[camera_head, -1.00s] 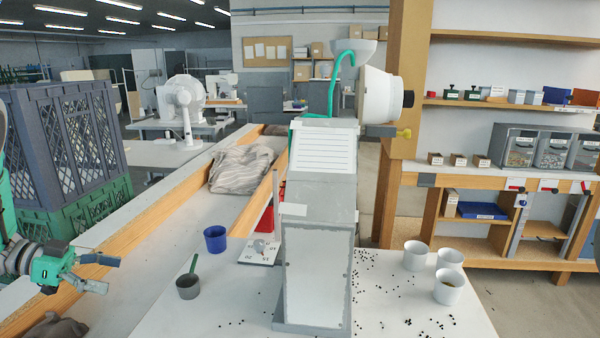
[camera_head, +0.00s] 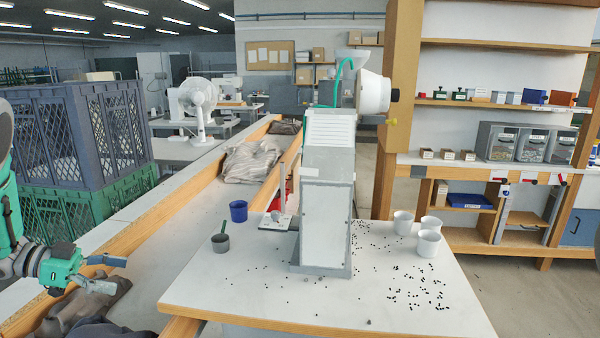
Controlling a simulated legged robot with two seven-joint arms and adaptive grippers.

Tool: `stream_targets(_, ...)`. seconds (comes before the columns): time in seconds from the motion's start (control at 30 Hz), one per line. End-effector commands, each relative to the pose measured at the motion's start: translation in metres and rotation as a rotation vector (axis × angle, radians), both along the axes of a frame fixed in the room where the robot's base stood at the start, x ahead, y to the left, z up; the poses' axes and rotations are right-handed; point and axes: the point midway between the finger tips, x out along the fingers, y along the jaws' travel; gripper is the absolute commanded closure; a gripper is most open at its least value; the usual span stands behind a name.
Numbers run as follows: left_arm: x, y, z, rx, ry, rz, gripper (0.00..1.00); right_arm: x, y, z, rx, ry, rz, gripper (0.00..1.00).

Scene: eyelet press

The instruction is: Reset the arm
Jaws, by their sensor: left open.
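My left gripper (camera_head: 104,273) is at the lower left, with its two grey fingers apart and nothing between them. It hangs over the trough with dark cloth, left of the table and clear of it. My right gripper is out of view. The eyelet press (camera_head: 326,190), a grey and white machine with a green hose, stands upright on the white table (camera_head: 235,295).
Several white cups (camera_head: 428,243) stand at the right. Small black eyelets (camera_head: 410,290) are scattered about. Stacked crates (camera_head: 75,140) rise near my left arm.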

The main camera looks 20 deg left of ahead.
Motion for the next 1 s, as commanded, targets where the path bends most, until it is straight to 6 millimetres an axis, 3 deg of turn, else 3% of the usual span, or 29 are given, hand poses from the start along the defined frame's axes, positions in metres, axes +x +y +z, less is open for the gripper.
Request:
stream_targets(0.37, 0.040, -0.056, -0.057, 0.005, -0.016, 0.198, 0.35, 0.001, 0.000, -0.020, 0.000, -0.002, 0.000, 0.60)
stream_targets(0.57, 0.050, -0.098, -0.115, 0.032, 0.048, 0.368, 0.35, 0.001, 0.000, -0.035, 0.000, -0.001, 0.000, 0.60)
stream_targets(0.63, 0.046, -0.116, -0.145, 0.056, 0.102, 0.440, 0.35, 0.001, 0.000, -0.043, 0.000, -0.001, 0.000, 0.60)
stream_targets(0.77, 0.013, -0.157, -0.215, 0.137, 0.271, 0.592, 0.35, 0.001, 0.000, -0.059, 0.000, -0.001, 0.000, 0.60)
stream_targets(0.9, -0.060, -0.194, -0.283, 0.273, 0.508, 0.718, 0.35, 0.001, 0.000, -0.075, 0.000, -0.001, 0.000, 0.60)
stream_targets(1.0, -0.121, -0.214, -0.315, 0.382, 0.674, 0.772, 0.35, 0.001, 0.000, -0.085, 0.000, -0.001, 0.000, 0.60)
